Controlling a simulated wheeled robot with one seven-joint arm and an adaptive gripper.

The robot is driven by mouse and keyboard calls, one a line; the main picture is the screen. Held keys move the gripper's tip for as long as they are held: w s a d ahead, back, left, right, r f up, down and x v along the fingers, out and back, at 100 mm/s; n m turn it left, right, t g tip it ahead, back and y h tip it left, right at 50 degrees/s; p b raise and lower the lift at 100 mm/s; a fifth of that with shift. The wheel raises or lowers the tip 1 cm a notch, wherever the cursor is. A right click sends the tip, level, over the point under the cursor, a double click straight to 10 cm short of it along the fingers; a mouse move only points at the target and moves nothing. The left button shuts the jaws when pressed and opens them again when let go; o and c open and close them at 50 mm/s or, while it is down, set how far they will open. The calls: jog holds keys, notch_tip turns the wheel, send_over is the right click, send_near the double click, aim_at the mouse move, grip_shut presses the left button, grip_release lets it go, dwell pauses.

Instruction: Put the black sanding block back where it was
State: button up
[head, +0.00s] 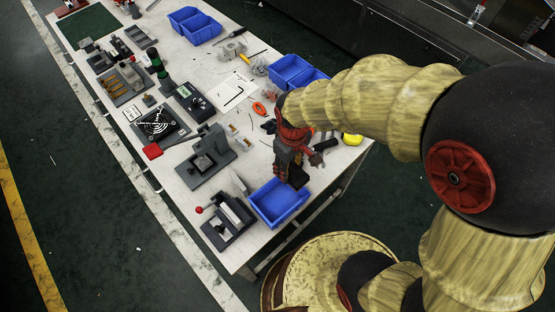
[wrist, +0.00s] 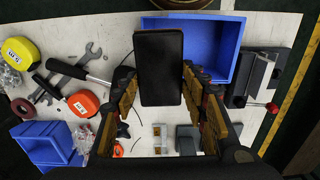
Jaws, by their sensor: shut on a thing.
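The black sanding block (wrist: 158,68) is held between the two fingers of my gripper (wrist: 159,84) in the wrist view. Its broad dark face is toward the camera, and it covers part of a blue bin (wrist: 208,52) behind it. In the head view my gripper (head: 288,168) is over the near end of the bench, and the block (head: 298,177) shows at its fingertips, beside the far edge of the blue bin (head: 277,204). I cannot tell how high the block is above the bench. The inside of the bin that shows looks empty.
A vise-like device with a red knob (head: 228,220) stands left of the bin, and a grey press (head: 205,160) farther up. Yellow (wrist: 20,53) and orange (wrist: 82,102) tape measures, wrenches and a hammer lie on the other side. Blue bins (head: 290,70) stand behind.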

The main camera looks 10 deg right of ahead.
jog(key=w+a+f+b, duration=0.1)
jog(key=w+a+f, duration=0.1)
jog(key=w+f, duration=0.1)
jog(key=w+a+f+b, duration=0.1)
jog(key=w+f+b, duration=0.1)
jog(key=w, duration=0.3)
jog(key=w+a+f+b, duration=0.1)
jog(key=w+a+f, duration=0.1)
jog(key=w+f, duration=0.2)
jog(key=shift+a+f+b, duration=0.1)
jog(key=shift+a+b, duration=0.2)
jog(key=shift+w+f, duration=0.15)
jog(key=shift+f, duration=0.15)
jog(key=shift+w+a+f+b, duration=0.1)
jog(key=shift+f+b, duration=0.2)
jog(key=shift+f, duration=0.55)
jog(key=shift+w+a+f+b, duration=0.1)
jog(key=shift+f+b, duration=0.2)
jog(key=shift+f, duration=0.5)
jog(key=o, duration=0.6)
jog(key=shift+f, duration=0.15)
jog(key=shift+o, duration=1.1)
